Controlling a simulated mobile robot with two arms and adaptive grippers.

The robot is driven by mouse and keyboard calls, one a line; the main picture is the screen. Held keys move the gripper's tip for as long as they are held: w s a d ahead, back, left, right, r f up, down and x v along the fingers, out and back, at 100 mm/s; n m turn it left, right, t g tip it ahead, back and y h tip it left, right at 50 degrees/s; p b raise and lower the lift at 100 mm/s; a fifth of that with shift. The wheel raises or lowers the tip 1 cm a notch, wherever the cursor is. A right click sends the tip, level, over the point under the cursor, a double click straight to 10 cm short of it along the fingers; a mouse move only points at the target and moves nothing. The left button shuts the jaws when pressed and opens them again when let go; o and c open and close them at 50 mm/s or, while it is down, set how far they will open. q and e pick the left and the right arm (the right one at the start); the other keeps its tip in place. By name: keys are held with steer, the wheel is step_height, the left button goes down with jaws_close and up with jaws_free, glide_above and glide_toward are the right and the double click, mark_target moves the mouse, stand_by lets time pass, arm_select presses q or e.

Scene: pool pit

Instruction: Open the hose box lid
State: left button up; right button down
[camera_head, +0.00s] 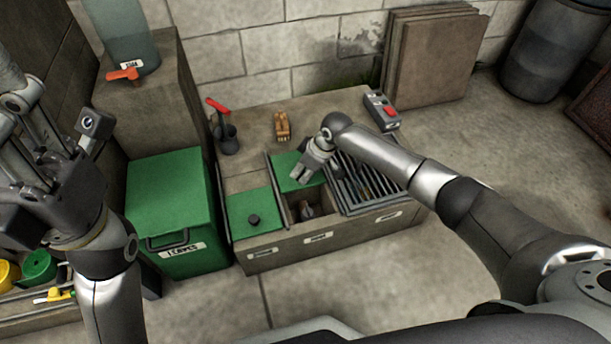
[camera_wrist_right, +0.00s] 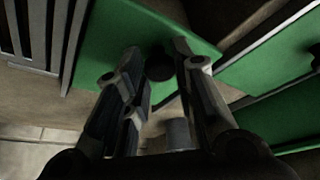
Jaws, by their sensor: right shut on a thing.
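A low box with several compartments stands against the wall. Its middle compartment (camera_head: 307,212) is uncovered, and something dark and rounded shows inside. The middle green lid (camera_head: 289,162) sits back from this opening. My right gripper (camera_head: 305,174) is over that lid. In the right wrist view its fingers (camera_wrist_right: 158,68) close around the lid's dark knob (camera_wrist_right: 160,62), with the green lid (camera_wrist_right: 120,32) behind. The fingers partly hide the knob. My left gripper (camera_head: 40,125) is at the far left, away from the box; its finger opening is unclear.
A second green lid (camera_head: 251,205) with a black knob covers the left compartment. A dark grate (camera_head: 365,180) lies at the right. A red-handled valve (camera_head: 226,132), a tan block (camera_head: 282,126) and a red-button switch box (camera_head: 381,110) are behind. A green bin (camera_head: 170,195) stands left.

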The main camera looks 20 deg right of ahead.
steer(key=c, duration=1.2)
jaws_free()
steer(key=shift+c, duration=0.2)
steer(key=shift+o, duration=0.4)
steer(key=v, duration=1.2)
